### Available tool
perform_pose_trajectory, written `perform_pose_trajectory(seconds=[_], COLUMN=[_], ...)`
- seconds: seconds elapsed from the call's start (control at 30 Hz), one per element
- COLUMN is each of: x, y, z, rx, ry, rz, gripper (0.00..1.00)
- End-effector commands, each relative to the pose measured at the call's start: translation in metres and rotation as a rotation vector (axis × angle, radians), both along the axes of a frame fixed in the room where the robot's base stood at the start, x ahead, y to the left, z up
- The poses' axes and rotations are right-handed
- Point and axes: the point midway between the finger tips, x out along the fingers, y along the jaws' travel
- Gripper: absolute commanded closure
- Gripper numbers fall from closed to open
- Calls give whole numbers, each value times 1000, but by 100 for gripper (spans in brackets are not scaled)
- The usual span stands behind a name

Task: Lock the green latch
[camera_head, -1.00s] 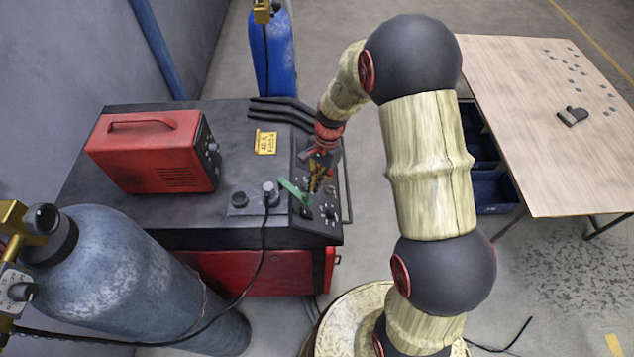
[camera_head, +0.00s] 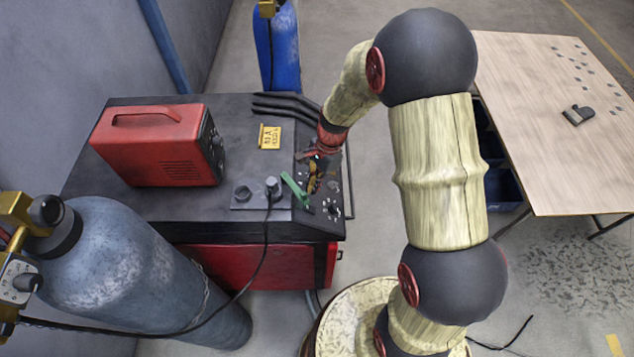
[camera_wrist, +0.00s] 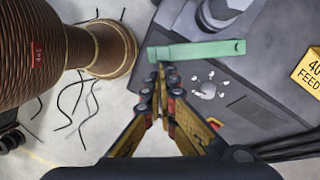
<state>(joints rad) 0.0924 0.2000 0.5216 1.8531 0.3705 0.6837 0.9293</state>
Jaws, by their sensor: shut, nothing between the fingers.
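The green latch (camera_head: 296,190) is a flat bar on the dark front strip of the welding bench, lying at a slant in the head view. In the wrist view the green latch (camera_wrist: 205,50) runs across the picture just beyond my fingertips. My gripper (camera_wrist: 163,70) is shut and empty, with its tips close to the latch's left part in that view. I cannot tell whether they touch it. In the head view my gripper (camera_head: 316,182) is small and points down over the panel beside the latch.
A red box (camera_head: 158,145) stands on the bench, with a yellow label (camera_head: 270,137) to its right. Knobs sit near the latch, and a black cable hangs from one. A grey cylinder (camera_head: 140,270) stands at front left. A wooden table (camera_head: 535,130) is at right.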

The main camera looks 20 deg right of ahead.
Motion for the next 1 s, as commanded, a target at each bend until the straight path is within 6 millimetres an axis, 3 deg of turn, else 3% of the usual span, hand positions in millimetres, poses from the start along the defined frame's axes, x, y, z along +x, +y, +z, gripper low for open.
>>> perform_pose_trajectory(seconds=[0.57,1.0], x=[-24,-19], y=[54,52], z=[2,0], rx=[-1,0], ry=[2,0], rz=[-456,-467], gripper=[100,100])
